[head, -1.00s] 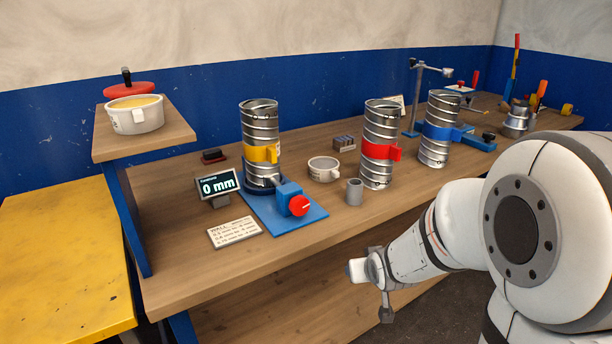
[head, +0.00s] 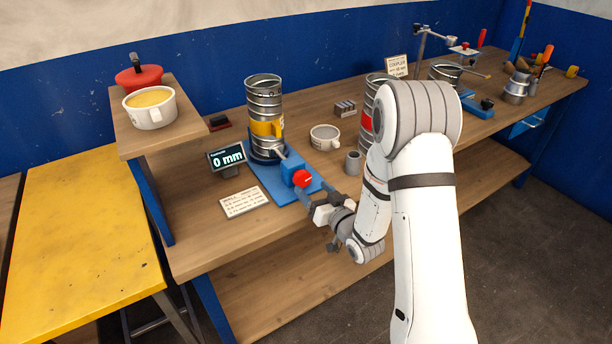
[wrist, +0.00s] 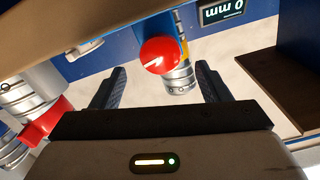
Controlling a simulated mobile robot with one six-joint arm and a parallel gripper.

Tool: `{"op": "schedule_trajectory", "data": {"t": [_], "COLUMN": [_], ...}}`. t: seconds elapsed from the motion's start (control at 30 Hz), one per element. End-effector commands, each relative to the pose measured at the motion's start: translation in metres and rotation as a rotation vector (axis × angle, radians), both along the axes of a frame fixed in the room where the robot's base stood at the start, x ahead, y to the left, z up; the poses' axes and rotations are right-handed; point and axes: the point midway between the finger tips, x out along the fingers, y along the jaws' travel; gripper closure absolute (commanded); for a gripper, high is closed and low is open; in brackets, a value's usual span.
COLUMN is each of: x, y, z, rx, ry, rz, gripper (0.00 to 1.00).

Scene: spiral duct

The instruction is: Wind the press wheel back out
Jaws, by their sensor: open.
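The red press wheel (head: 302,179) sits on the front of the blue press (head: 296,166), with a white mark on its face in the wrist view (wrist: 158,55). A spiral duct with a yellow clamp (head: 264,105) stands upright on the press behind it. The display (head: 227,158) reads 0 mm. My gripper (head: 315,191) is open and empty, just in front of the wheel. In the wrist view, the wheel shows beyond and between my two spread fingers (wrist: 160,80). I cannot tell how wide the gap to the wheel is.
An instruction card (head: 243,202) lies left of the press. A grey cup (head: 352,162) and a white mug (head: 325,138) stand to its right. A duct with a red clamp (head: 367,118) is partly hidden by my arm. A pot (head: 150,108) stands on the raised shelf.

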Motion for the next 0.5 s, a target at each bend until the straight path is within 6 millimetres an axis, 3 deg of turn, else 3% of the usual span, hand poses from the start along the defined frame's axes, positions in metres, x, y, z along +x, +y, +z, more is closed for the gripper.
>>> {"op": "schedule_trajectory", "data": {"t": [0.3,0.5], "x": [0.04,0.047], "y": [0.027,0.033], "z": [0.002,0.0], "rx": [-0.001,-0.002], "ry": [0.0,0.001], "rz": [0.0,0.0], "gripper": [0.3,0.3]}}
